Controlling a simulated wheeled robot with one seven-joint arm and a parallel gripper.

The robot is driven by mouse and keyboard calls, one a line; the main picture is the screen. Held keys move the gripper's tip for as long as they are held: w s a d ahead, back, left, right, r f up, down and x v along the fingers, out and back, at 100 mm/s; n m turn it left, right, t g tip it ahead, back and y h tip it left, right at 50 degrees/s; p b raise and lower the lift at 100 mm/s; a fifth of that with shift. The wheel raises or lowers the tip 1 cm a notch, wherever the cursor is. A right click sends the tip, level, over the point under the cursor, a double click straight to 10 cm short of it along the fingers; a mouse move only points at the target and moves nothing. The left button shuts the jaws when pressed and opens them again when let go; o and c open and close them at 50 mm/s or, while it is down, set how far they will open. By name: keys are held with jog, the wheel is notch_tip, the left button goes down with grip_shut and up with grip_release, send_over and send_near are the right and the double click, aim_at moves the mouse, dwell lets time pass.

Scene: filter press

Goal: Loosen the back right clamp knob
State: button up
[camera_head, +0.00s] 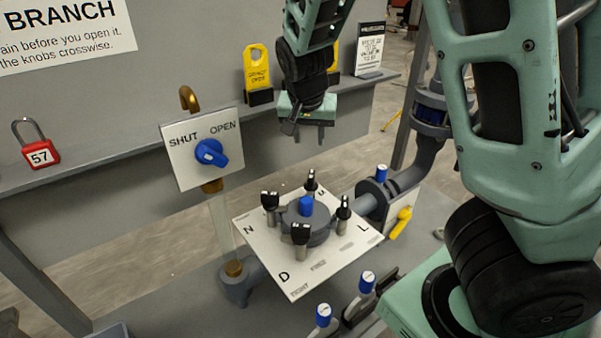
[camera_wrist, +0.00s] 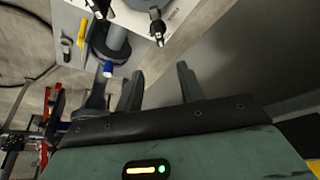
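The pale square press plate (camera_head: 262,232) bears a grey round lid (camera_head: 318,232) with a blue centre cap and black clamp knobs around it. The back right clamp knob (camera_head: 311,180) stands upright near the plate's far corner. My gripper (camera_head: 311,132) points down above and behind the plate, apart from the knobs. In the wrist view its two fingers (camera_wrist: 160,85) are spread with nothing between them. A black knob (camera_wrist: 157,28) shows beyond the fingertips at the plate's edge, probably the back right one. Which way the knobs are turned is too small to tell.
A grey ledge (camera_head: 205,118) behind carries a red padlock (camera_head: 40,152), yellow tags and a sign. A SHUT/OPEN panel with a blue knob (camera_head: 211,152) stands left. A pipe with a yellow lever (camera_head: 401,222) is right. Blue-topped valves (camera_head: 324,315) stand in front.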

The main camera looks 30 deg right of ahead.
aim_at(312, 174)
jog(key=x, duration=1.7)
jog(key=shift+f, duration=0.25)
grip_shut()
